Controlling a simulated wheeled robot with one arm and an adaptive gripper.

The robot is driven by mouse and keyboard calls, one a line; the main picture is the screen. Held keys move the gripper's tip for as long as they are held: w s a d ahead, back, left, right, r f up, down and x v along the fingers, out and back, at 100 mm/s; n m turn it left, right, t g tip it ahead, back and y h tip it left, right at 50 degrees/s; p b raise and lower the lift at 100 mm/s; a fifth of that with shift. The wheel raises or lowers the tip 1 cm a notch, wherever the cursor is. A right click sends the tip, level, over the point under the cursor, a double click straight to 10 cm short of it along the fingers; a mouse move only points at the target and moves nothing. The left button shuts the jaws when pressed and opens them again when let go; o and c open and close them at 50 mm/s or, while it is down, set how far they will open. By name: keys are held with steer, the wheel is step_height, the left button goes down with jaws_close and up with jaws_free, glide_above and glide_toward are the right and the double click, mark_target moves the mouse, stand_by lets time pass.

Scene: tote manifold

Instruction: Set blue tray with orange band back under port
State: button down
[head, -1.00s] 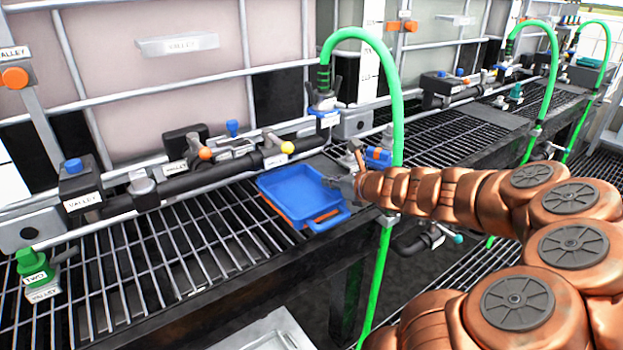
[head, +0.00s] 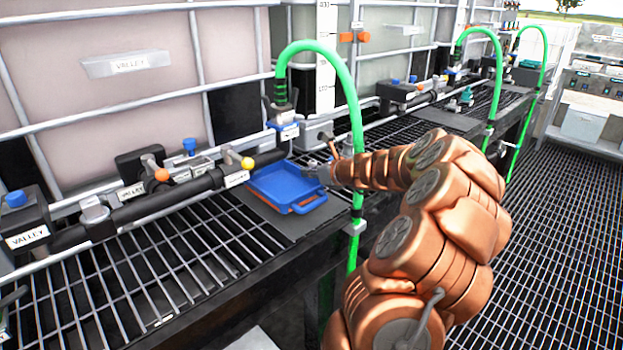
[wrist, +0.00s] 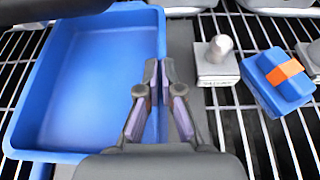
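The blue tray (head: 287,184) with an orange band (head: 307,205) along its lower front sits over a dark grey plate (head: 262,217) on the grating. Part of the plate shows in front and to the left. In the wrist view the tray (wrist: 95,85) fills the left side and looks empty. My gripper (wrist: 159,68) has its fingers closed together at the tray's right wall, pinching it. In the head view my gripper (head: 326,174) is at the tray's right side. Whether the tray touches the plate is unclear. A blue valve (head: 286,130) with a green hose stands behind the tray; the port opening is not distinct.
A dark pipe with a yellow knob (head: 248,163) runs close behind and left of the tray. The green hose (head: 356,130) arches down in front of the bench edge, beside my arm. A blue block with an orange strip (wrist: 278,80) stands right of my gripper.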

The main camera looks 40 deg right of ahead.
steer(key=shift+w+d+f, duration=0.15)
steer(key=shift+w+d, duration=0.4)
steer(key=shift+d, duration=0.2)
steer(key=shift+w+d+f, duration=0.1)
steer(key=shift+w+d, duration=0.4)
steer(key=shift+d, duration=0.25)
steer(key=shift+f+b, duration=0.55)
steer(key=shift+f, duration=1.1)
steer(key=shift+f, duration=0.1)
steer(key=c, duration=1.3)
jaws_free()
steer(key=p+v, duration=0.1)
steer(key=v, duration=1)
steer(key=shift+w+p, duration=0.1)
steer(key=shift+p, duration=0.2)
steer(key=shift+s+r, duration=0.35)
steer(key=shift+s, duration=0.25)
